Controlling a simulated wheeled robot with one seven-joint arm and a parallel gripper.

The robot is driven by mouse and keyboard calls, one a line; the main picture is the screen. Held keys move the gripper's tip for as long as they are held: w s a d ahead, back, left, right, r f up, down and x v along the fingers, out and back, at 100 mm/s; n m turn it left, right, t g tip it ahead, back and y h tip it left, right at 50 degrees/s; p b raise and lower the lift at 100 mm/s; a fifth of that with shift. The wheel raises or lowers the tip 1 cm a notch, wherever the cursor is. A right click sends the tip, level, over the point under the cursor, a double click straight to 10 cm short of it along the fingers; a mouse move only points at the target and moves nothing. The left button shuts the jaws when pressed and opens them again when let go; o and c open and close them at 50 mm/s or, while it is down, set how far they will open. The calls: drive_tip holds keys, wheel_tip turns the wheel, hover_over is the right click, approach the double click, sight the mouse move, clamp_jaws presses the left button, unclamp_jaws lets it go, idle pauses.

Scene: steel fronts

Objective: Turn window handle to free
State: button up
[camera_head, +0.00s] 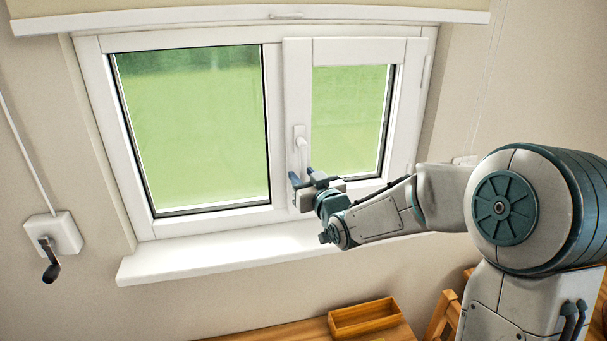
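The white window handle (302,153) is on the left edge of the right-hand sash (298,85). Its grip points down from its base plate. The sash looks closed in its frame. My gripper (302,177) is in front of the sash at the lower end of the handle, its two blue fingertips apart, one to each side of the grip's line. I cannot tell whether either finger touches the handle. The lowest part of the handle is close to the fingers and partly hidden.
A white sill (210,254) juts out below the window. A roller blind rail (250,17) runs along the top. A crank box (53,236) is on the left wall. A wooden tray (364,318) lies on the table below.

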drive_tip(key=shift+w+a, duration=0.15)
drive_tip(key=shift+w, duration=0.1)
clamp_jaws()
